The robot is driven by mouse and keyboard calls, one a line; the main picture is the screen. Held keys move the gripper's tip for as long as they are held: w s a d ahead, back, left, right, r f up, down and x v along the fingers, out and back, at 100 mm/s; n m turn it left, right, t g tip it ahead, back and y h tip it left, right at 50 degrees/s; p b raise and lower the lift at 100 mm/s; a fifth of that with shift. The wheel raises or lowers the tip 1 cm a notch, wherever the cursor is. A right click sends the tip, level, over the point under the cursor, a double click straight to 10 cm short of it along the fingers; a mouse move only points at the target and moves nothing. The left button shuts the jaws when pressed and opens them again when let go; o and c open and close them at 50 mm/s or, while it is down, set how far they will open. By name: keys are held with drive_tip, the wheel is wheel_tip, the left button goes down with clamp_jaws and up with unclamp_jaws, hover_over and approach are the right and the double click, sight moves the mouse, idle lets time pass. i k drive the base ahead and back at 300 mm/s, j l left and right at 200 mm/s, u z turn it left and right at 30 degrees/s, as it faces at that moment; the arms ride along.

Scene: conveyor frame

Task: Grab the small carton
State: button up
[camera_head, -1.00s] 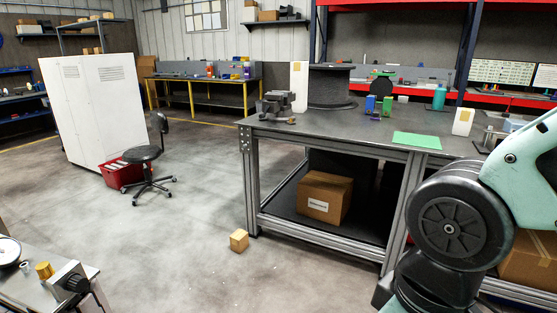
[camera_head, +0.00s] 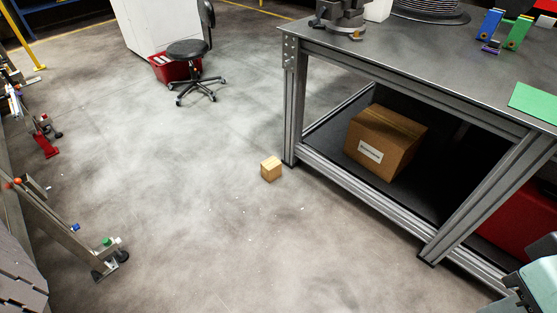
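My gripper is not visible in the head view. Only a pale and dark part of my own arm shows at the lower right corner.
A larger labelled cardboard box (camera_head: 386,142) lies on the bench's lower shelf. A black stool (camera_head: 190,52) and a red crate (camera_head: 165,68) stand farther back. A metal frame leg (camera_head: 70,235) stands at left. The floor (camera_head: 190,190) around the carton is mostly clear.

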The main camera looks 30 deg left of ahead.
sight(270, 169)
drive_tip(key=i+u, duration=1)
drive_tip(key=i+j+u, duration=0.1)
drive_tip(key=i+u, duration=0.3)
drive_tip(key=i, duration=0.15)
drive_tip(key=i+u, duration=0.45)
drive_tip(key=i+l+u, duration=0.1)
drive_tip(key=i, duration=0.55)
